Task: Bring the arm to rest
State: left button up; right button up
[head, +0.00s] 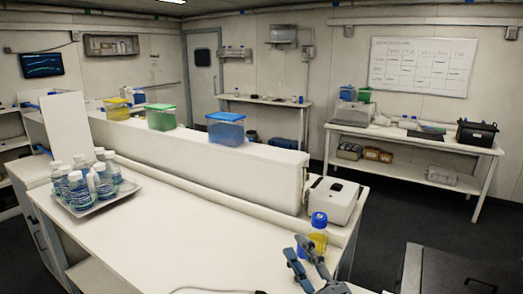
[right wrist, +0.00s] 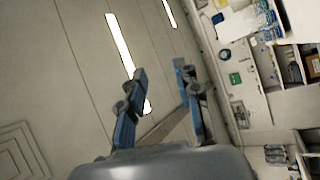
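My right gripper (head: 297,246) is low in the head view, over the near right part of the white bench (head: 200,240). Its blue-padded fingers point up. In the right wrist view the two fingers (right wrist: 158,68) stand apart with nothing between them. A bottle (head: 319,238) with a blue cap and yellow liquid stands on the bench just behind the fingers in the head view. I cannot tell how far apart they are. My left gripper is in neither view.
A tray (head: 98,208) of several blue-labelled bottles stands at the bench's left. A white device (head: 333,200) sits behind the yellow bottle. A raised ledge (head: 265,166) carries yellow, green and blue boxes. The bench middle is clear.

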jog(key=s+d+f+m+g+h, duration=0.3)
jog(key=d+f+m+h, duration=0.25)
jog(key=f, duration=0.25)
jog(key=s+d+f+m+g+h, duration=0.2)
jog(key=d+f+m+h, duration=0.25)
jog(key=f+m, duration=0.3)
jog(key=s+d+f+m+g, duration=0.2)
jog(key=s+f+g, duration=0.45)
jog(key=s, duration=0.45)
jog(key=s+d+f+m+g, duration=0.1)
jog(key=s+f+m+g, duration=0.1)
jog(key=s+f+g, duration=0.5)
jog(key=s+f+b, duration=0.3)
jog(key=f, duration=1.4)
jog(key=s+f+b, duration=0.3)
jog(key=f, duration=1.4)
jog(key=s+d+f+b, duration=0.3)
jog(key=s+f+b, duration=0.1)
jog(key=s+f, duration=1.2)
notch_tip(320, 180, down, 3)
jog(key=shift+s, duration=0.15)
